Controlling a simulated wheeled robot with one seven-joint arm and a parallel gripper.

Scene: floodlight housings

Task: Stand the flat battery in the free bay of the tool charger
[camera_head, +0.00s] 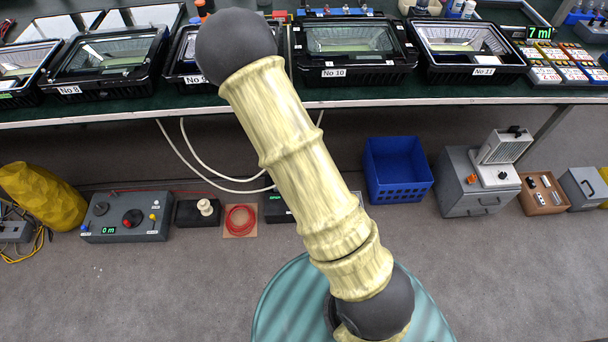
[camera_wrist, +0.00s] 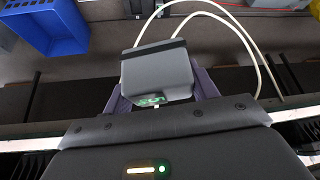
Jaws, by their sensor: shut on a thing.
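In the wrist view, my gripper (camera_wrist: 160,88) has its purple fingers on either side of a grey block with a dark band and a small green lit mark, which I take to be the battery (camera_wrist: 158,72). The gripper is shut on it. The battery is held above the floor, near the bench edge. In the head view, my arm crosses the middle, and neither the gripper nor the battery shows. I cannot clearly make out the tool charger or its free bay in either view.
The bench (camera_head: 450,95) carries a row of black floodlight housings, including No 10 (camera_head: 355,52) and No 11 (camera_head: 465,52). White cables (camera_head: 205,165) hang below its front edge. A blue crate (camera_head: 397,170) and a grey control box (camera_head: 125,217) stand on the floor.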

